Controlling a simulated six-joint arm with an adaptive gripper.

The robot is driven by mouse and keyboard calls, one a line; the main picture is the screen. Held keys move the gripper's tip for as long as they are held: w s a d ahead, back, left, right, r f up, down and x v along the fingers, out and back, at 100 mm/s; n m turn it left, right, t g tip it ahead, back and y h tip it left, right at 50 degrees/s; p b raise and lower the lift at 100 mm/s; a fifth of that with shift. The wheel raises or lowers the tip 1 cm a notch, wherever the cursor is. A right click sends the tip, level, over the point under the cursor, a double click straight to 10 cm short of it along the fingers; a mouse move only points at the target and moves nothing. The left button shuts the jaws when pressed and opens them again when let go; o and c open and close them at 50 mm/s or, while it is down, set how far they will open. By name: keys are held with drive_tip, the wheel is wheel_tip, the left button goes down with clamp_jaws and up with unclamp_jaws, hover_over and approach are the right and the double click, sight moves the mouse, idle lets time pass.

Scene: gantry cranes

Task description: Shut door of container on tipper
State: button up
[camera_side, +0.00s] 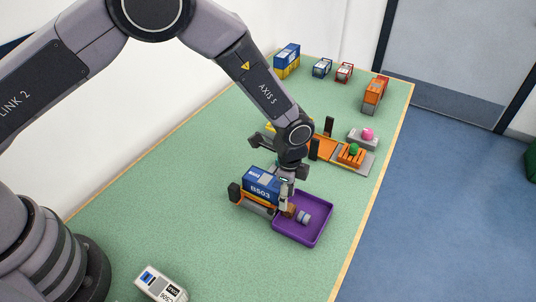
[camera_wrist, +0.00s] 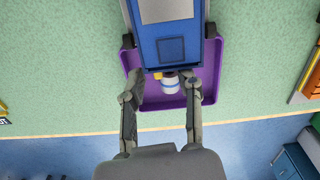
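The blue container (camera_side: 262,188) marked B503 sits on the orange and dark tipper (camera_side: 250,205) in the side view. In the wrist view the container (camera_wrist: 168,45) is at top centre, its end toward my fingers. I cannot clearly make out its door or how far it is open. My gripper (camera_side: 287,206) is low at the container's end, over the tray side. In the wrist view my gripper (camera_wrist: 164,78) is open, its fingertips apart on either side below the container's end. Whether a finger touches the container is unclear.
A purple tray (camera_side: 318,232) lies under the container's end, holding a pale banded cylinder (camera_side: 303,217). An orange vehicle (camera_side: 326,148) and a grey base with a pink ball (camera_side: 367,134) stand behind. Green mat is clear at left.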

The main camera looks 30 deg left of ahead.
wheel_tip(320, 180, up, 12)
idle(0.6)
drive_tip(key=s+a+r+n+t+h, duration=0.1)
drive_tip(key=s+a+r+n, duration=0.25)
drive_tip(key=a+r, duration=0.7)
drive_tip(key=s+a+r+n+t, duration=0.25)
drive_tip(key=a+r+n, duration=0.25)
drive_tip(key=a+r, duration=0.5)
drive_tip(key=s+a+r+n+t, duration=0.1)
drive_tip(key=s+a+n, duration=0.3)
drive_tip(key=s, duration=0.5)
drive_tip(key=s+a+r+n+t+y, duration=0.1)
drive_tip(key=s+a+n, duration=0.3)
drive_tip(key=s, duration=0.5)
drive_tip(key=shift+a+r, duration=0.5)
drive_tip(key=shift+a, duration=0.55)
